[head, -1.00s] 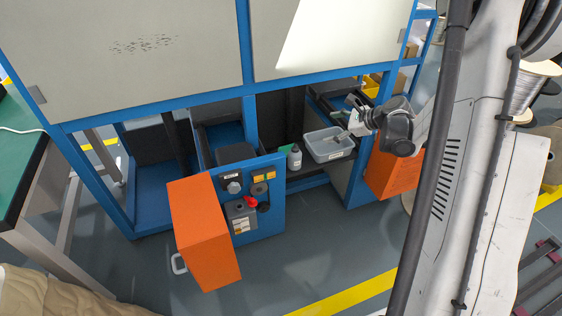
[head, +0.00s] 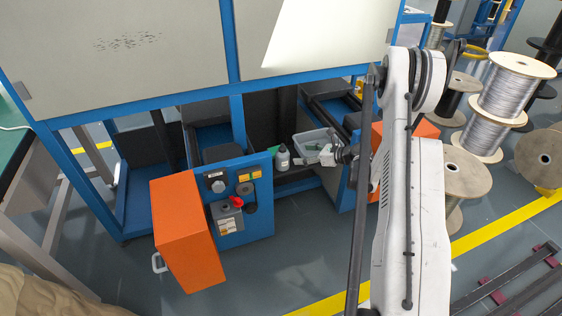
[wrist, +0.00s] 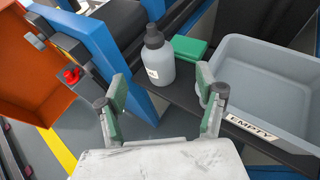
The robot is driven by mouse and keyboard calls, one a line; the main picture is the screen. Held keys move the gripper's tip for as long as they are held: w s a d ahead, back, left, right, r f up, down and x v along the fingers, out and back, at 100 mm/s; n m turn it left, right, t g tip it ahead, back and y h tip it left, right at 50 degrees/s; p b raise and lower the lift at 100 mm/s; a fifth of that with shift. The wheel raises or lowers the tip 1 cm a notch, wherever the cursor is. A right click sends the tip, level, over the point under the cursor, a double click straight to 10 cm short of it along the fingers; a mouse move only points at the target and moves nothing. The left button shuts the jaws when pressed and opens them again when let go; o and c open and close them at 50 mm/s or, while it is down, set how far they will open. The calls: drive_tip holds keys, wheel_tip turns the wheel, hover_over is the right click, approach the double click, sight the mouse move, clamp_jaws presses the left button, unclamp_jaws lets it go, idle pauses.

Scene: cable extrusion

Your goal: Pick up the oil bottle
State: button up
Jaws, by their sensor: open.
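The oil bottle (wrist: 158,62) is a grey bottle with a black cap and a small white label. It stands upright on a dark shelf in the wrist view, and shows small in the head view (head: 283,157). My gripper (wrist: 160,88) is open, its two green-padded fingers pointing toward the bottle. The bottle appears ahead of the fingertips and roughly centred between them; I see no contact. In the head view my gripper (head: 322,155) is beside the bottle, to its right, in front of the grey bin.
A grey bin (wrist: 253,124) labelled EMPTY stands right of the bottle, close to the right finger. A green block (wrist: 190,49) lies behind the bottle. A blue frame post (wrist: 107,58) and red knob (wrist: 72,76) are to the left. Orange panels (head: 187,235) flank the opening.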

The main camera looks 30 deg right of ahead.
sight(288, 154)
drive_tip(key=b+x, duration=0.1)
drive_tip(key=x, duration=0.4)
drive_tip(key=b+x, duration=0.2)
drive_tip(key=x, duration=0.3)
drive_tip(key=shift+s+a+f, duration=0.1)
drive_tip(key=shift+a, duration=0.15)
drive_tip(key=shift+c, duration=0.5)
drive_tip(key=c, duration=1.4)
wheel_tip(288, 154, up, 10)
drive_tip(key=p, duration=0.3)
